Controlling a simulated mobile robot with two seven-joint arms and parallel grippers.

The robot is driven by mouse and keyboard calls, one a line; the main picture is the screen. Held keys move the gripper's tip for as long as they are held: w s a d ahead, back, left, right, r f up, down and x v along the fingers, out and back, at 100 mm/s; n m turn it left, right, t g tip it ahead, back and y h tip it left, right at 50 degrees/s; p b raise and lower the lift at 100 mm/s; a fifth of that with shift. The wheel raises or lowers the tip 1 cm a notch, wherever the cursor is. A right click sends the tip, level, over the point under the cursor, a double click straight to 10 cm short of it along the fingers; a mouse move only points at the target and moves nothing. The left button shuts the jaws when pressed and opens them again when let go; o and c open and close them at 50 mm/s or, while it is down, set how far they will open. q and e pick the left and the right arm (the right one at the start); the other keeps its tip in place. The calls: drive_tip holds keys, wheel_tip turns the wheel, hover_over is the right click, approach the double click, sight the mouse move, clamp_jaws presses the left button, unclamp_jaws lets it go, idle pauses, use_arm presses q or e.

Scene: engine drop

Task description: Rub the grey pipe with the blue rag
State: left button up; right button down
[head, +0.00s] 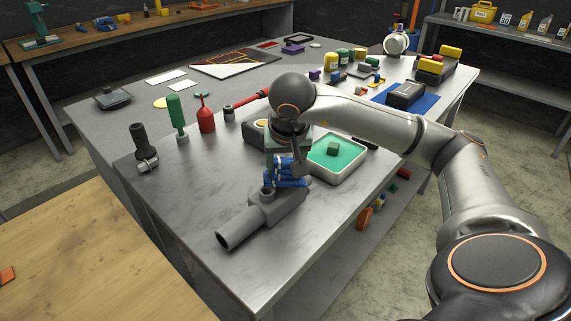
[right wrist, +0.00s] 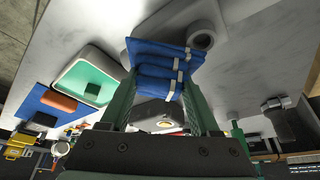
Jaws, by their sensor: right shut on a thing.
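The grey pipe (head: 240,224) lies on the metal table near its front edge, its open end toward the lower left. It also shows at the top of the right wrist view (right wrist: 187,22). My right gripper (head: 285,163) is shut on the folded blue rag (head: 292,182), which has light bands. In the right wrist view the rag (right wrist: 158,52) sits between the green fingers and overlaps the pipe's side. The rag is at the pipe's far, wider part; I cannot tell whether it presses on it. My left gripper is not in view.
A white tray (head: 353,172) with a green inside stands right of the rag. A dark grey tool (head: 146,158), a green-handled tool (head: 175,115) and a red bottle-shaped thing (head: 206,117) stand at the left. The table left of the pipe is clear.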

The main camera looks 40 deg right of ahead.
drive_tip(key=shift+d, duration=0.15)
drive_tip(key=shift+d+f, duration=0.1)
drive_tip(key=shift+d, duration=0.35)
drive_tip(key=shift+w+d+r, duration=0.15)
drive_tip(key=shift+d+r, duration=0.05)
drive_tip(key=shift+d, duration=0.65)
drive_tip(key=shift+r, duration=0.15)
drive_tip(key=shift+a, duration=0.15)
